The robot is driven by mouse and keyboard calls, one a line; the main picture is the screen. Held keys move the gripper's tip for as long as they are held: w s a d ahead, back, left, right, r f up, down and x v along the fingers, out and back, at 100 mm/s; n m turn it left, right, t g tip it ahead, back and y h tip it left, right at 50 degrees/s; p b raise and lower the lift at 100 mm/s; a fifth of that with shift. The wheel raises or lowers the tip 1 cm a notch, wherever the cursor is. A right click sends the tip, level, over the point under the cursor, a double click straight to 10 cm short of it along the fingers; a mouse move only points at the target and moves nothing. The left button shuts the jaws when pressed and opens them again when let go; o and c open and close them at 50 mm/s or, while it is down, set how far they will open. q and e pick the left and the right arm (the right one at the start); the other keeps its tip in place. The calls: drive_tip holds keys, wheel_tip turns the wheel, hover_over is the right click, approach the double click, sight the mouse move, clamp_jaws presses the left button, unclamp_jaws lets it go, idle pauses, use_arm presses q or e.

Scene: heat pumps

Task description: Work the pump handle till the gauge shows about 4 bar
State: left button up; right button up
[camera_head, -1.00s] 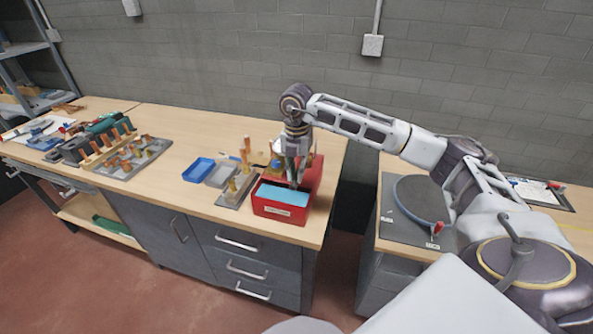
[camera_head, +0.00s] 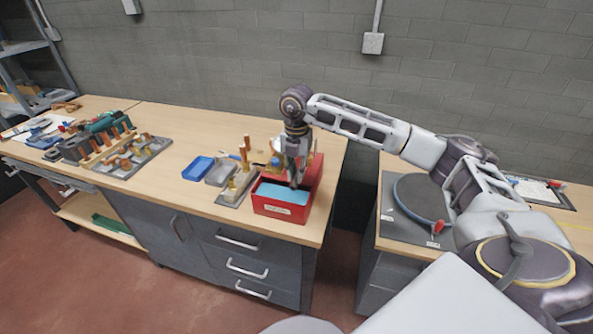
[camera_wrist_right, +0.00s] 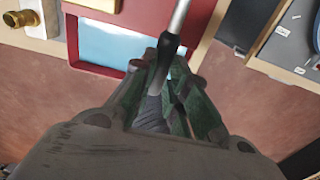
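The hand pump is a red open box (camera_head: 282,211) with light blue water in its front part, at the right end of the long bench. Its handle (camera_wrist_right: 178,18) shows in the right wrist view as a bright metal rod with a dark grip. My right gripper (camera_head: 297,182) is over the box. In the right wrist view its green-padded fingers (camera_wrist_right: 170,80) are closed around the dark grip. My left gripper is out of view.
A second bench with a round dark disc (camera_head: 421,198) stands right across a gap.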

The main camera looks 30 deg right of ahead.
wheel_tip(320, 180, up, 12)
drive_tip(key=p, duration=0.7)
idle(0.7)
drive_tip(key=shift+f, duration=0.15)
idle(1.8)
